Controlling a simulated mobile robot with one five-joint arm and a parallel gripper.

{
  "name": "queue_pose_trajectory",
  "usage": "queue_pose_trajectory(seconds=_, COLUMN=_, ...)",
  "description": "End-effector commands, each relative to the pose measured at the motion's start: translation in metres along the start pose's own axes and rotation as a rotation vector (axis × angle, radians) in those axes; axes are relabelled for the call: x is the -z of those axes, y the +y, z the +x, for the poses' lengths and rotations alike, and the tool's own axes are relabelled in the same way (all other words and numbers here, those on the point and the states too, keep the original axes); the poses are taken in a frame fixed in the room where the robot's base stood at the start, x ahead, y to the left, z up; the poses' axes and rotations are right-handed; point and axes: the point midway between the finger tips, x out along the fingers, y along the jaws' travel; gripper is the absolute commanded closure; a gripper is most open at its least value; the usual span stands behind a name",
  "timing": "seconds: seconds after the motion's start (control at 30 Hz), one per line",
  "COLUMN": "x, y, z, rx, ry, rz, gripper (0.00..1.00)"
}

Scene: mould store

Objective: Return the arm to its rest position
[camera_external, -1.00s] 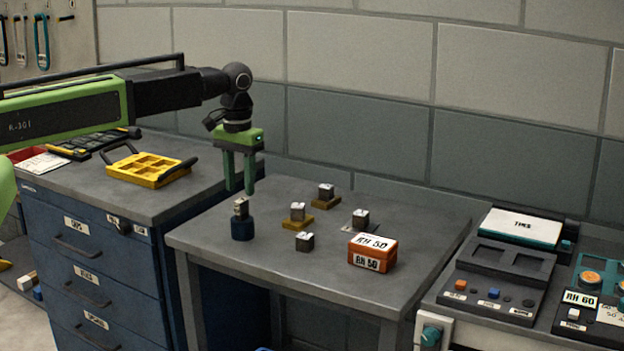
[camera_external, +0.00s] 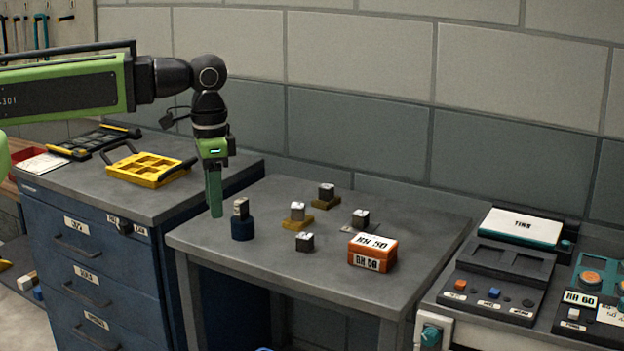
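My arm reaches in from the left above the blue drawer cabinet. My green gripper (camera_external: 215,212) points down, above and to the left of a small metal block on a round dark blue stand (camera_external: 242,229). The gripper appears apart from the block. Its fingers are seen edge-on and overlap, so the gap between them is hidden. Nothing shows hanging below the fingertips.
The grey table (camera_external: 330,280) holds several small metal blocks, some on yellow bases (camera_external: 326,202), and an orange box (camera_external: 372,253). A yellow tray (camera_external: 150,169) lies on the blue cabinet (camera_external: 95,270). A control panel (camera_external: 497,285) stands at right.

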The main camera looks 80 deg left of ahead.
Motion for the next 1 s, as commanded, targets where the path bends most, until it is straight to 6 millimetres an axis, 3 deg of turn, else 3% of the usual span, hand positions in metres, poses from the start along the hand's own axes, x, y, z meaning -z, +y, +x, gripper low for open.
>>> queue_pose_trajectory(seconds=0.1, x=-0.01, y=0.013, z=0.0, rx=0.001, ry=0.0, rz=0.059, gripper=0.61)
queue_pose_trajectory(seconds=0.37, x=-0.008, y=0.012, z=0.007, rx=0.0, ry=0.0, rz=0.054, gripper=0.61)
queue_pose_trajectory(seconds=0.6, x=-0.007, y=0.012, z=0.079, rx=0.0, ry=0.0, rz=0.052, gripper=0.61)
queue_pose_trajectory(seconds=0.67, x=-0.007, y=0.012, z=0.089, rx=0.0, ry=0.0, rz=0.052, gripper=0.61)
queue_pose_trajectory(seconds=1.0, x=-0.007, y=0.012, z=0.082, rx=0.0, ry=0.0, rz=0.051, gripper=0.61)
